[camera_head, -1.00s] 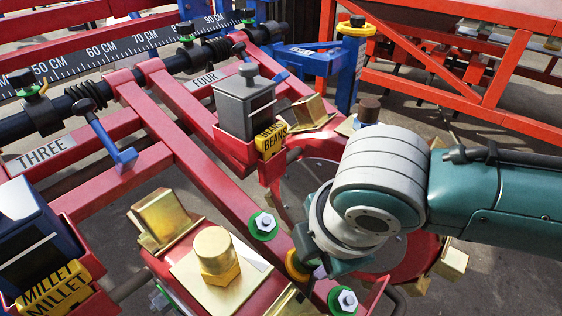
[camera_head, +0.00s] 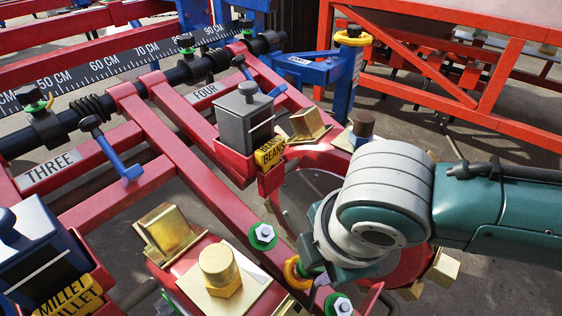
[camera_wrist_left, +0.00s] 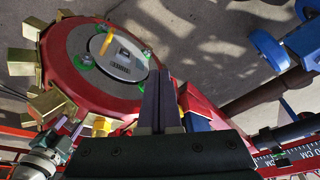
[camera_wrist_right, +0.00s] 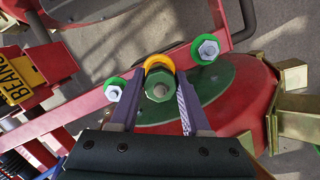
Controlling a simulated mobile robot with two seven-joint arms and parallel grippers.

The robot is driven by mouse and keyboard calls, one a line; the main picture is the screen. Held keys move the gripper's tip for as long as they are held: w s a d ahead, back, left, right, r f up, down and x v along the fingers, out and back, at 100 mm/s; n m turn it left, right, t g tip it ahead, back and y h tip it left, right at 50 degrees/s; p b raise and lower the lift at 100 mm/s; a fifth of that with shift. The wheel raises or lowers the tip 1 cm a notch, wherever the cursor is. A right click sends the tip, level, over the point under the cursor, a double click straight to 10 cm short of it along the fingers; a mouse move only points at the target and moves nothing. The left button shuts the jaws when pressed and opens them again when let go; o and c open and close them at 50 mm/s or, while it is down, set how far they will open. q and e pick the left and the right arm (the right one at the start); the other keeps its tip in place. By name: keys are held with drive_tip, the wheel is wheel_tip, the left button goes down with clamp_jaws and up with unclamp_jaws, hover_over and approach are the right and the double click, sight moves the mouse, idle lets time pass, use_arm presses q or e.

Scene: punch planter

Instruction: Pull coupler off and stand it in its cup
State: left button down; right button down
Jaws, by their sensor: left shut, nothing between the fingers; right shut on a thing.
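My right gripper (camera_wrist_right: 158,105) is shut on a dark round part with a yellow-orange collar, which I take to be the coupler (camera_wrist_right: 159,84). The fingers lie on both sides of it, between two green-ringed bolts on the red frame. In the head view its yellow collar (camera_head: 292,270) shows beside the right gripper (camera_head: 308,276), which my wrist partly hides. Whether the part is clear of the frame cannot be told. My left gripper (camera_wrist_left: 160,104) is shut and empty, above a red disc unit. I cannot make out the cup for certain.
A red disc unit with brass blocks (camera_wrist_left: 72,62) lies below the left gripper. A grey hopper (camera_head: 243,118), a blue hopper (camera_head: 35,250) and a brass hex fitting (camera_head: 218,268) stand near the right arm. A blue post (camera_head: 350,75) rises behind. Bare floor shows between frames.

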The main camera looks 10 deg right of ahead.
drive_tip(key=shift+s+d+r+p, duration=0.1)
drive_tip(key=shift+s+r+p, duration=0.05)
drive_tip(key=shift+r+p, duration=0.5)
drive_tip(key=shift+p+v, duration=0.8)
drive_tip(key=shift+p, duration=0.4)
drive_tip(key=shift+d, duration=0.15)
drive_tip(key=shift+r, duration=0.1)
drive_tip(key=shift+p+v, duration=0.75)
drive_tip(key=shift+p, duration=0.4)
drive_tip(key=r+p, duration=0.1)
drive_tip(key=d+r+p, duration=0.1)
drive_tip(key=p, duration=0.1)
drive_tip(key=shift+s, duration=0.35)
drive_tip(key=shift+r, duration=0.1)
